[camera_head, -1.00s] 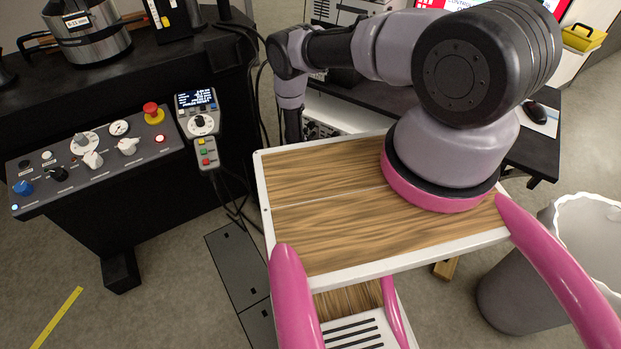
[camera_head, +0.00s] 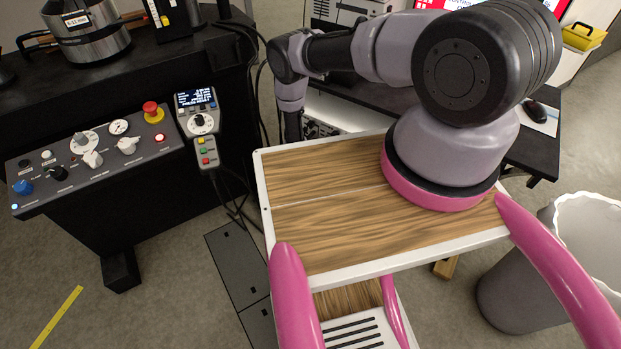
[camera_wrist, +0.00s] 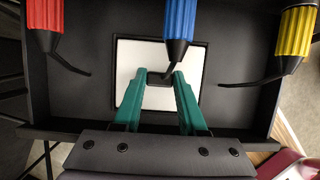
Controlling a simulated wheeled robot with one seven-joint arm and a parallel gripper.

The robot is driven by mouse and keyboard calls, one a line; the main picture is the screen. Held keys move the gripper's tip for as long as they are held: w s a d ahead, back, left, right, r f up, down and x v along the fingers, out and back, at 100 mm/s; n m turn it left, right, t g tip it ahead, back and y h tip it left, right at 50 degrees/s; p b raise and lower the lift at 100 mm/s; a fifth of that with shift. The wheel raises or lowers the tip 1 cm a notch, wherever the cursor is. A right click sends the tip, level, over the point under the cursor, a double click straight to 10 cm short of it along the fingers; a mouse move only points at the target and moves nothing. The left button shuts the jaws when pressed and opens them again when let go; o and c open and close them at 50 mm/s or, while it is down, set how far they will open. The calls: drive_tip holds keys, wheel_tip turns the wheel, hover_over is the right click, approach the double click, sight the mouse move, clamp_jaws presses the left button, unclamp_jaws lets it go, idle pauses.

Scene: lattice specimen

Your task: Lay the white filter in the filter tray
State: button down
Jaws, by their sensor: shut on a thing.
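In the wrist view, my gripper (camera_wrist: 160,77) has two teal fingers closed on a small black piece at the middle of a flat white square, which looks like the white filter (camera_wrist: 137,58). The square lies inside a thin dark border in a dark, shallow tray-like box (camera_wrist: 82,100). I cannot tell whether the filter touches the floor there or hangs just above it. The fingers and the blue-handled tool hide part of the white square. In the head view, my gripper, the filter and the tray do not show.
Red (camera_wrist: 44,25), blue (camera_wrist: 180,22) and yellow (camera_wrist: 296,32) handles with dark tips hang over the box in the wrist view, the blue one close to my fingers. The head view shows a control panel (camera_head: 95,160), a handheld pendant (camera_head: 200,125) and a grey bin (camera_head: 530,290).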

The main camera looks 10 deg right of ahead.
drive_tip(key=shift+f, duration=0.15)
unclamp_jaws()
idle(0.5)
drive_tip(key=shift+v, duration=2.5)
